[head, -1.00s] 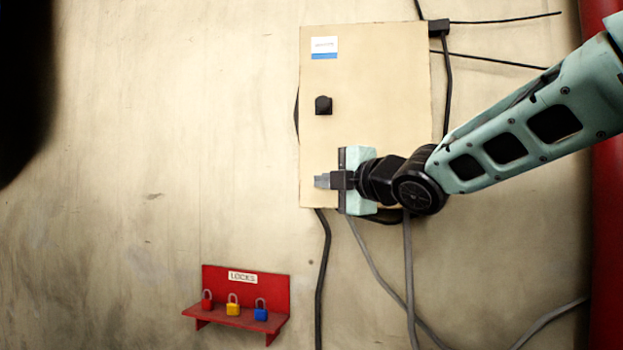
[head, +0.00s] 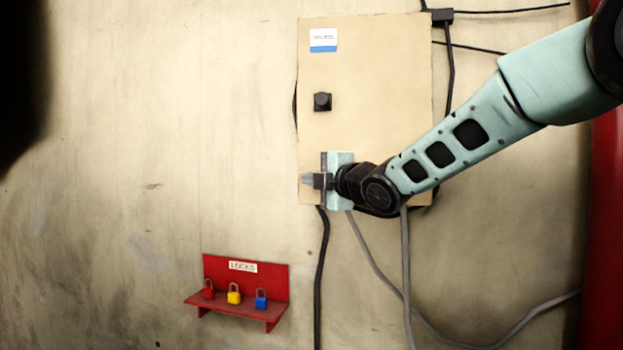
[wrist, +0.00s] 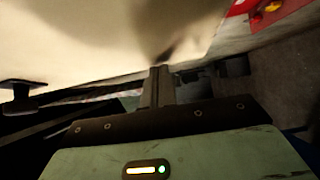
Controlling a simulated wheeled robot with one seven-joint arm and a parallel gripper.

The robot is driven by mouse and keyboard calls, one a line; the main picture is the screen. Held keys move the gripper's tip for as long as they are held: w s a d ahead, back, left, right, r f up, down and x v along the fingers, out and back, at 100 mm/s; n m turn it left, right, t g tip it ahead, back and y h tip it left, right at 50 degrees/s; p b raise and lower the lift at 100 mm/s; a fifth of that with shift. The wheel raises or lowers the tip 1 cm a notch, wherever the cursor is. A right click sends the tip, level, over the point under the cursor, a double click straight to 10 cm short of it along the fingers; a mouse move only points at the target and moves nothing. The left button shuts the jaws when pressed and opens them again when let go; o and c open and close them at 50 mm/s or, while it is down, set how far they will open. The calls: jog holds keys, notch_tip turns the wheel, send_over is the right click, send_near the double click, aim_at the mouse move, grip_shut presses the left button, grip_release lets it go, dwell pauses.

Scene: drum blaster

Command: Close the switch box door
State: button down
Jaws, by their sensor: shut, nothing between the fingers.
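The switch box door (head: 385,95) is a flat beige panel on the wall, with a white and blue label at its upper left and a black knob (head: 322,102) near its left edge. It looks closed or nearly closed; a thin dark strip shows along its left edge. My gripper (head: 307,180) is shut and empty, in front of the lower left corner of the door. In the wrist view the shut fingers (wrist: 158,85) point at a pale surface, with a dark shadow close to the tips. I cannot tell whether they touch it. The knob also shows in the wrist view (wrist: 20,95).
A red lock shelf (head: 245,275) with red, yellow and blue padlocks is on the wall at the lower left. Black and grey cables (head: 322,255) hang below the box. A red post (head: 607,220) stands at the right. The wall left of the box is clear.

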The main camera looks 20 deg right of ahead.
jog(key=shift+f, duration=0.1)
jog(key=w+b, duration=0.1)
jog(key=b, duration=0.1)
jog(key=w+h+b, duration=0.1)
jog(key=b, duration=0.1)
jog(key=w+d+m+b, duration=0.1)
jog(key=b, duration=0.1)
jog(key=shift+f+h, duration=0.25)
jog(key=shift+h, duration=0.05)
jog(key=shift+w+d+r+p, duration=0.25)
jog(key=shift+w+d, duration=0.1)
jog(key=shift+w, duration=0.25)
jog(key=shift+w+d+r+p, duration=0.1)
jog(key=shift+w+d+r, duration=0.2)
jog(key=shift+w, duration=0.25)
jog(key=shift+d, duration=0.1)
jog(key=shift+f, duration=0.1)
